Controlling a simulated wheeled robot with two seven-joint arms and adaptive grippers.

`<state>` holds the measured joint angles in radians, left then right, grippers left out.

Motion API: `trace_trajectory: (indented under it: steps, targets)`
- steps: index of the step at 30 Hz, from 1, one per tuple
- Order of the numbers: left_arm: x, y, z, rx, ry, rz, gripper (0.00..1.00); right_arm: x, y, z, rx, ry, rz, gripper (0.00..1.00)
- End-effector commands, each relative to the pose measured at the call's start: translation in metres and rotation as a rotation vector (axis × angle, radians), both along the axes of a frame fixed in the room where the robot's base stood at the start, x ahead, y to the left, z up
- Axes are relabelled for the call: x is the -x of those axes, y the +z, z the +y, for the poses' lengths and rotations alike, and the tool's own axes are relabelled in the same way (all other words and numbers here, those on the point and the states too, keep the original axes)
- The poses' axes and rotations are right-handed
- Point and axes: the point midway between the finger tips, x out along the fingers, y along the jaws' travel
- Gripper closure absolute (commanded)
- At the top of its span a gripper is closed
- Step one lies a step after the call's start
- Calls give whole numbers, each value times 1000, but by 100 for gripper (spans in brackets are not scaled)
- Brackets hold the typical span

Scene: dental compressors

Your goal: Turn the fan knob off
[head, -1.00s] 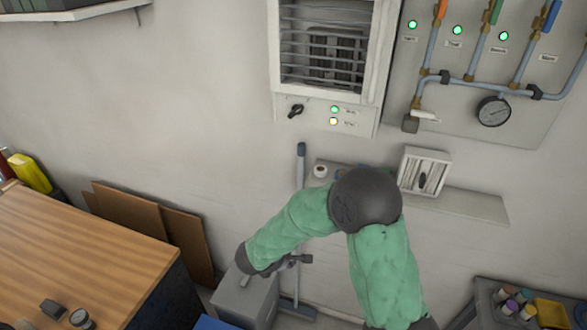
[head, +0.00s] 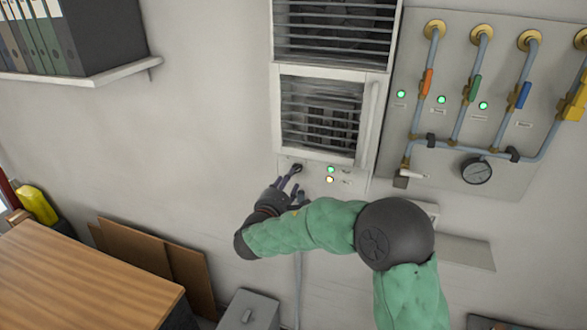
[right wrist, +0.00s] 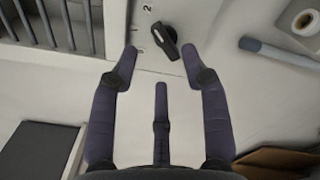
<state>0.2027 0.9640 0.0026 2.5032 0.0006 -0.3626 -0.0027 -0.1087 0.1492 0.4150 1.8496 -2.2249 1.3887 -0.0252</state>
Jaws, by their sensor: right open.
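The fan knob (head: 297,168) is a small black pointer knob on the pale panel under the slatted fan unit (head: 322,115). It also shows in the right wrist view (right wrist: 166,42), turned diagonally, with a printed 2 close by. My right gripper (head: 294,183) is open at the panel's lower left, just below the knob. In the right wrist view its two outer fingers (right wrist: 159,56) spread to either side of the knob, and a third finger lies below. I cannot tell whether any finger touches the knob. My left gripper is out of view.
A pipe board with coloured valves and a gauge (head: 476,171) hangs to the right. A wooden-topped cabinet (head: 85,275) stands at lower left.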

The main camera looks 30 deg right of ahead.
Motion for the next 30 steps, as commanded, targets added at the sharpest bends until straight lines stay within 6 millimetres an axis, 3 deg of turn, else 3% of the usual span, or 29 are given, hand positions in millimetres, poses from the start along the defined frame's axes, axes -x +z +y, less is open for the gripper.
trace_trajectory:
  steps: [9,22,23,27,30]
  targets:
    - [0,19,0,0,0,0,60,-30,1,-35,0,-1,3,54]
    - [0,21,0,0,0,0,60,-37,-1,-42,-1,1,2,54]
    - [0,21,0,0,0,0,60,-36,-1,-42,-1,1,2,56]
    - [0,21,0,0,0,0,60,-36,-1,-42,-1,1,2,96]
    - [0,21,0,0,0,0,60,-36,-1,-42,-1,1,2,100]
